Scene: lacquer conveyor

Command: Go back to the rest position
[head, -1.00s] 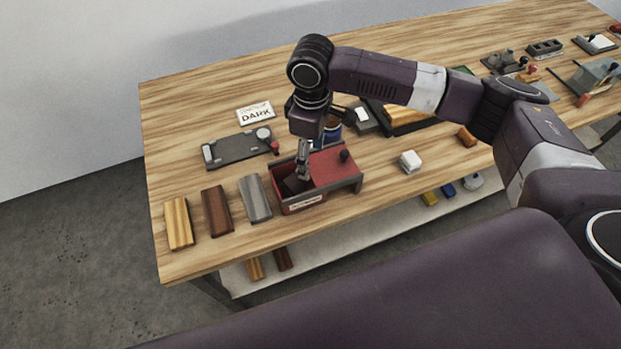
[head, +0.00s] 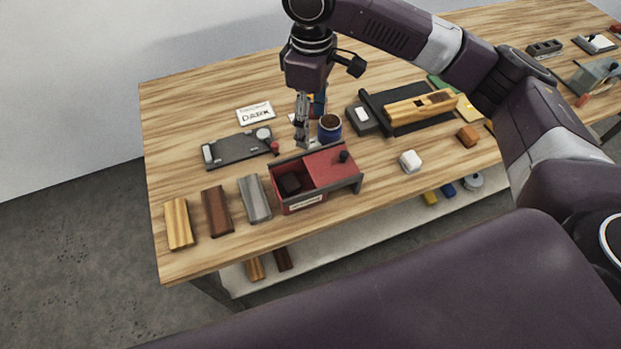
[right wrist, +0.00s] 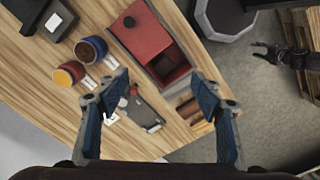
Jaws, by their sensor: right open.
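My right gripper (head: 302,143) hangs above the table, just behind the red box (head: 335,166) in the head view. In the right wrist view its two fingers (right wrist: 160,92) are wide apart with nothing between them. The red box also shows there (right wrist: 145,32).
Blue cup with brown content (head: 330,127) stands close to my right gripper. A grey plate (head: 238,149), a DARK card (head: 256,113), wood blocks (head: 179,223) and a white block (head: 411,161) lie around. A tool with yellow wood (head: 420,107) is at the back.

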